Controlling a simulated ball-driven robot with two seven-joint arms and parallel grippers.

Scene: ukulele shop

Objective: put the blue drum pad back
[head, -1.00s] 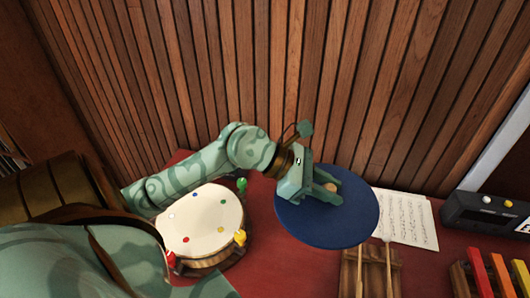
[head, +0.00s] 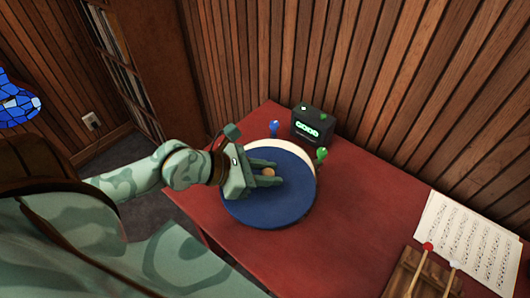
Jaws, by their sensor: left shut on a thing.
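The blue drum pad (head: 262,205) is a flat round disc with a small wooden knob (head: 268,173) at its middle. My left gripper (head: 272,172) is shut on that knob and holds the pad over the drum. The drum's cream head (head: 298,157) shows only as a crescent along the pad's far edge; the pad hides the rest. The pad sits off-centre, shifted toward the near side. I cannot tell whether it touches the drum. A blue peg (head: 274,127) and a green peg (head: 321,155) stand at the drum's far side. My right gripper is not in view.
A black box with a lit green display (head: 312,124) stands just behind the drum on the red table (head: 345,235). Sheet music (head: 465,238) and mallets on a wooden block (head: 408,272) lie at the right. A slatted wall rises behind. Table between is clear.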

